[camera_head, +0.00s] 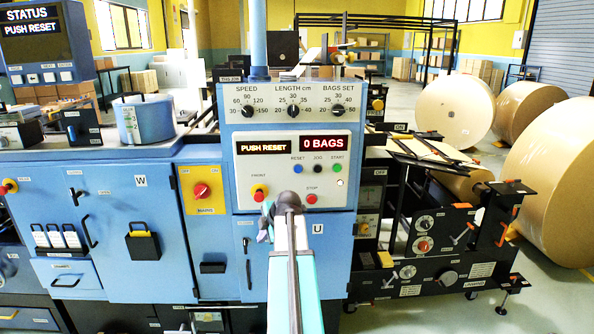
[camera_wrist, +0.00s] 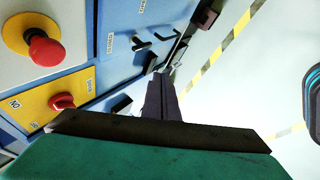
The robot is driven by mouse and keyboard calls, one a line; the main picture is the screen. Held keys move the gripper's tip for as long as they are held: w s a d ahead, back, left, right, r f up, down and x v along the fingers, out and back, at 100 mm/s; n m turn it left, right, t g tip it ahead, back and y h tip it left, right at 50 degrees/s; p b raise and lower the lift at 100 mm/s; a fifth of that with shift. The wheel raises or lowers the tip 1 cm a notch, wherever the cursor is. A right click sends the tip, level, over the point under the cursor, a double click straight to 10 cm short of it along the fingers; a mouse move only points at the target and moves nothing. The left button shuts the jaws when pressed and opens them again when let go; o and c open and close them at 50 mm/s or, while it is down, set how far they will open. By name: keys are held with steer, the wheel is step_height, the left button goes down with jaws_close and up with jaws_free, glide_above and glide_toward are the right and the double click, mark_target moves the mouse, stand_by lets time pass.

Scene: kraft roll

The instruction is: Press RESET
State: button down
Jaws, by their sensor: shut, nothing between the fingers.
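The blue RESET button (camera_head: 298,169) is on the white control panel (camera_head: 245,172), left of the black JOG button (camera_head: 317,168) and green START button (camera_head: 338,168). The display (camera_head: 263,147) above it reads PUSH RESET. My gripper (camera_head: 267,214) is in front of the machine, below the panel's row of buttons and to the left of RESET. Its fingers also show in the wrist view (camera_wrist: 161,84), shut and empty, pointing away from the camera. They appear apart from any button. RESET is not in the wrist view.
A red FRONT mushroom button (camera_head: 259,192) is close above my gripper; it also shows in the wrist view (camera_wrist: 45,50). A red STOP button (camera_head: 311,198) is below RESET. The red MAINS switch (camera_head: 201,190) is to the left. Three knobs, including LENGTH (camera_head: 293,111), are above.

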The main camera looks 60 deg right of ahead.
mark_target(300, 171)
steer(key=s+d+r+n+h+p, duration=0.1)
steer(key=s+d+r, duration=0.3)
steer(key=r, duration=0.5)
steer(key=s+d+r+n+t+h, duration=0.1)
steer(key=s+d+r+n, duration=0.1)
steer(key=s+d+r, duration=0.3)
step_height(300, 171, up, 5)
steer(key=shift+s+d+f+t+h+p, duration=0.2)
steer(key=shift+d+t+h+p, duration=0.15)
steer(key=shift+d, duration=0.75)
steer(key=shift+d, duration=0.1)
steer(key=shift+w+d, duration=0.85)
steer(key=shift+d, duration=0.3)
steer(key=shift+w+d, duration=0.85)
steer(key=shift+d, duration=0.35)
steer(key=shift+w+d, duration=0.85)
steer(key=shift+d, duration=0.3)
steer(key=shift+w+d, duration=0.1)
steer(key=shift+w+d+b, duration=0.1)
steer(key=shift+b, duration=0.3)
steer(key=shift+w+d, duration=0.1)
steer(key=shift+w, duration=0.05)
